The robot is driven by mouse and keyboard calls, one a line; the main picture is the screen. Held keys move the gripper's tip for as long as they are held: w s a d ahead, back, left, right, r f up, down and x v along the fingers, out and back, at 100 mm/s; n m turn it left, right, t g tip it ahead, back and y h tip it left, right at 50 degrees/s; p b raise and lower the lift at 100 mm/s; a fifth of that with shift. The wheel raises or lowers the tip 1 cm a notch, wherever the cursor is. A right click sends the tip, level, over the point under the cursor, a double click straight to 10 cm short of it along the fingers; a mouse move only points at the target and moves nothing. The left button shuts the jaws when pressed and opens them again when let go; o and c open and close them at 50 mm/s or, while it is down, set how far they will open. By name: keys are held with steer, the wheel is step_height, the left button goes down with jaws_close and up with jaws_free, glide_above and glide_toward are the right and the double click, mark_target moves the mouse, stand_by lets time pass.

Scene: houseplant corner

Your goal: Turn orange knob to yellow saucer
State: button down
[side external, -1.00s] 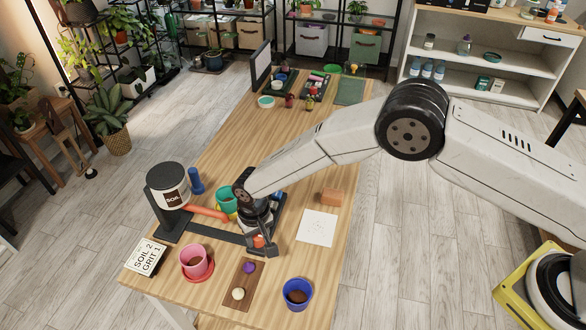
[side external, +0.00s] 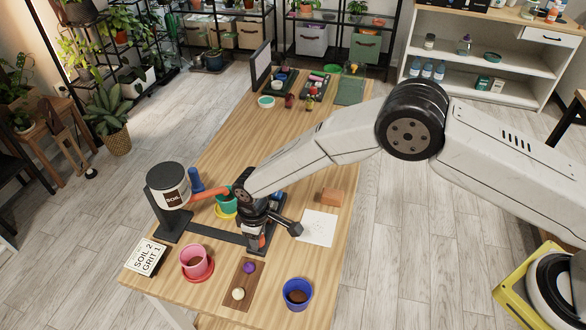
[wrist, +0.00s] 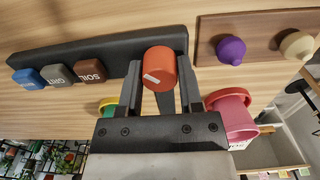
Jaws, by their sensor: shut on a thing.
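My gripper (wrist: 158,62) is shut on the orange knob (wrist: 160,72), with a finger on each side. The knob's white mark points to the lower left in the wrist view. In the side view my gripper (side external: 261,241) is low at the dark bar's right end and mostly covers the knob. The yellow saucer (side external: 222,215) sits under a teal pot (side external: 224,204), left of my gripper and partly hidden by my wrist. The orange chute (side external: 209,193) reaches from the soil hopper (side external: 168,186) toward this pot; its tip appears at the pot's rim.
A pink pot (side external: 193,259) on a red saucer (side external: 200,278) and a blue pot (side external: 297,292) stand near the front. A wooden board (side external: 236,299) holds purple and cream knobs. Labelled blocks (wrist: 89,70) sit on the dark bar. Paper (side external: 320,231) lies right of my gripper.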

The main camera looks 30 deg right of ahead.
steer(key=shift+n, duration=0.5)
steer(key=shift+c, duration=1.3)
jaws_free()
steer(key=shift+r, duration=0.1)
steer(key=shift+r, duration=3.85)
